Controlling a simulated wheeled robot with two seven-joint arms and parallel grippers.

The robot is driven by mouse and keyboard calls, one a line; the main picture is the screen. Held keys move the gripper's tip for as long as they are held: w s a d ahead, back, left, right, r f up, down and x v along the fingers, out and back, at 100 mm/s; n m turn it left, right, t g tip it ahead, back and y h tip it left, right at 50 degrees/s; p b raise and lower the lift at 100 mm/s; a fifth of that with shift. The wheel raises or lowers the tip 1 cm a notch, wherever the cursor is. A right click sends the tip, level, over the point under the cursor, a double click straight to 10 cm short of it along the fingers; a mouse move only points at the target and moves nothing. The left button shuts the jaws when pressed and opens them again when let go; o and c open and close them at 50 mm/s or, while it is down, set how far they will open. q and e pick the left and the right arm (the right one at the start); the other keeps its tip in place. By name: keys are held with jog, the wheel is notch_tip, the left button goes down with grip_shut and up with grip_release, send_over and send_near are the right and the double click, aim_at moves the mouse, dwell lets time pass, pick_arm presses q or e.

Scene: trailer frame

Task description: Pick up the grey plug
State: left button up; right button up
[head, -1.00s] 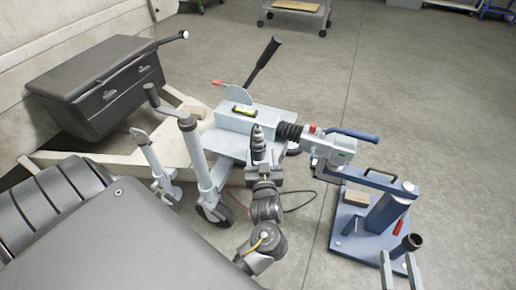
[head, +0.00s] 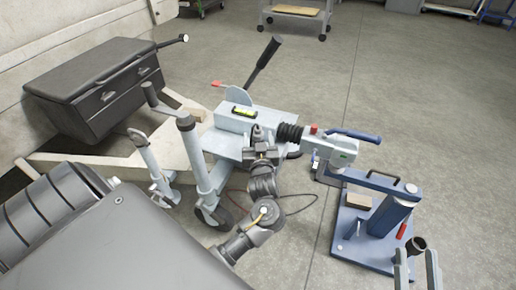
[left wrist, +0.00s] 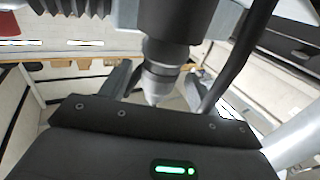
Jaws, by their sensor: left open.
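The grey plug (left wrist: 160,80) hangs tip down in the left wrist view, with a dark collar above its pale tip. My left gripper (left wrist: 157,88) is open, with a finger on either side of the tip; I cannot tell whether either touches it. In the head view the plug (head: 257,134) shows as a small dark upright shape in front of the grey coupling box, and my left gripper (head: 260,154) is right at it, partly hiding it.
The trailer coupling (head: 322,148) with its black bellows lies right of the plug. A jockey wheel post (head: 203,165) stands close to the left. A blue stand (head: 372,225) is at the right. A dark cable loops on the floor. Open floor lies beyond.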

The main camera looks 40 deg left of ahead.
pick_arm(q)
jog(key=x, duration=0.2)
jog(key=shift+w+a+f+b, duration=0.15)
jog(key=shift+w+a+b, duration=0.05)
jog(key=shift+w+b, duration=0.1)
jog(key=shift+w+a, duration=0.25)
pick_arm(e)
jog(key=shift+s+d+r+t, duration=0.1)
jog(key=shift+d+r+t, duration=0.65)
jog(key=shift+t, duration=0.25)
jog(key=shift+a, duration=0.1)
pick_arm(q)
grip_shut()
